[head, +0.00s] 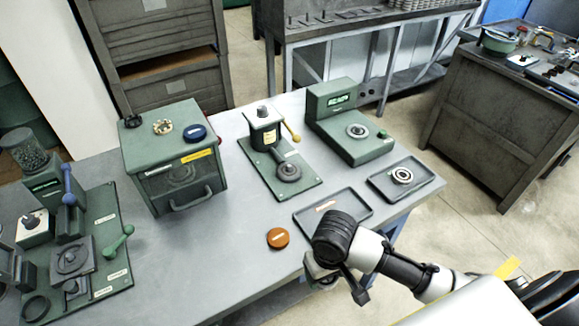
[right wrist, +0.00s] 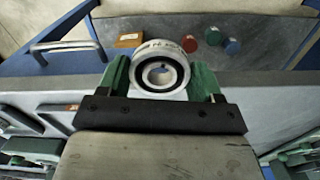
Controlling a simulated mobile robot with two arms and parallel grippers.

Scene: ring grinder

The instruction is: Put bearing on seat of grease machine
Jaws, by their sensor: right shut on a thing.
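My right gripper (right wrist: 160,78) is shut on a bearing (right wrist: 160,57), a pale metal ring with a dark inner ring and open centre, held between two green fingers. In the head view my right arm reaches over the table's front edge, and the bearing is hidden or too unclear there. A green machine (head: 262,160) with a yellow lever and a round dark seat (head: 287,171) stands mid-table, apart from the gripper. Another green machine (head: 70,235) with a dark jar stands at far left. I cannot read which is the grease machine. My left gripper is not in view.
A green display unit (head: 345,125) with a round ring seat stands behind a tray (head: 430,185) holding another ring.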

